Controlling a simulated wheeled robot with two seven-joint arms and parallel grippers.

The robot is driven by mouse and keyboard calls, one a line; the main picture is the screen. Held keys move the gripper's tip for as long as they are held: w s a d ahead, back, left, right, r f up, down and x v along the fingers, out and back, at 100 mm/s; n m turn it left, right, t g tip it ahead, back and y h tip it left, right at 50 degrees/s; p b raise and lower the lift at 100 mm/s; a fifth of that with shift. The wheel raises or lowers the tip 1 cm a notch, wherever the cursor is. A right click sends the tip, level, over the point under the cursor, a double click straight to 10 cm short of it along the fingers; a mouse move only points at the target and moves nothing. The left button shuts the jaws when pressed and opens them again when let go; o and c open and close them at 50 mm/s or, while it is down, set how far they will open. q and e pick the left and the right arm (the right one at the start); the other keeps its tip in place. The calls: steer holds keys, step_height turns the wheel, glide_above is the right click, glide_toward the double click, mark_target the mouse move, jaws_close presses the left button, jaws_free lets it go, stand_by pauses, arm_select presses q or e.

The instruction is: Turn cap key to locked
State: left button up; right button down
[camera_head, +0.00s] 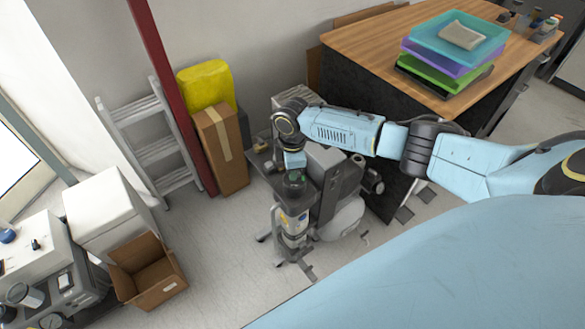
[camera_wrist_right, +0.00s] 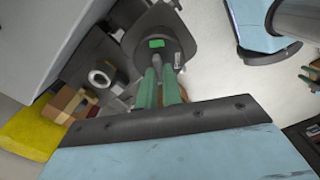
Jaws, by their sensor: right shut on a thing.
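The compressor unit (camera_head: 345,190) stands on the floor below my right arm. A dark round cap (camera_head: 292,190) tops its front cylinder. My right gripper (camera_head: 297,177) reaches down to this cap from above. In the right wrist view, the green fingers of my right gripper (camera_wrist_right: 166,72) are close together at the edge of the dark cap (camera_wrist_right: 158,28), which bears a bright green mark (camera_wrist_right: 157,43). The fingers are shut on the cap key, which they mostly hide. I cannot read the key's angle. My left gripper is not in view.
A wooden-topped desk (camera_head: 360,42) with stacked trays (camera_head: 455,50) stands behind my right arm. A cardboard box (camera_head: 220,150), a red post (camera_head: 172,90) and a ladder (camera_head: 150,125) are to the left. An open carton (camera_head: 148,275) lies on the floor, with clear floor beside it.

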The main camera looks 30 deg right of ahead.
stand_by(0.8)
steer(key=c, duration=1.5)
jaws_free()
steer(key=shift+c, duration=0.2)
steer(key=shift+r, duration=0.1)
step_height(320, 180, up, 13)
steer(key=p, duration=0.1)
steer(key=shift+r+p, duration=0.15)
steer(key=shift+p, duration=0.2)
